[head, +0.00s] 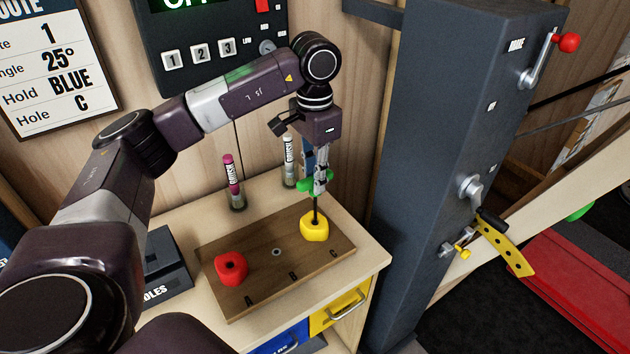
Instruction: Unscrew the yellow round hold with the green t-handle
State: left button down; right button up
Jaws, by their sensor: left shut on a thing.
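The yellow round hold (313,230) sits on the wooden board (238,302) near the letter C. My left gripper (320,182) points down above it and is shut on the green t-handle (304,185). The handle's dark shaft runs down to the middle of the yellow hold; whether its tip is seated in the bolt is too small to tell. My right gripper is not in view.
A red hold (231,268) sits at the board's left, with an empty hole (276,251) between the holds. Two markers stand behind the board, one pink (232,174). A dark box (165,262) is at left. A grey post (430,130) rises close at right.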

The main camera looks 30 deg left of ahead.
pick_arm(q)
jog(key=shift+r+p, duration=0.6)
jog(key=shift+r, duration=0.5)
jog(key=c, duration=2.4)
grip_release()
grip_shut()
jog(key=shift+f+b, duration=0.85)
jog(key=shift+f, duration=0.3)
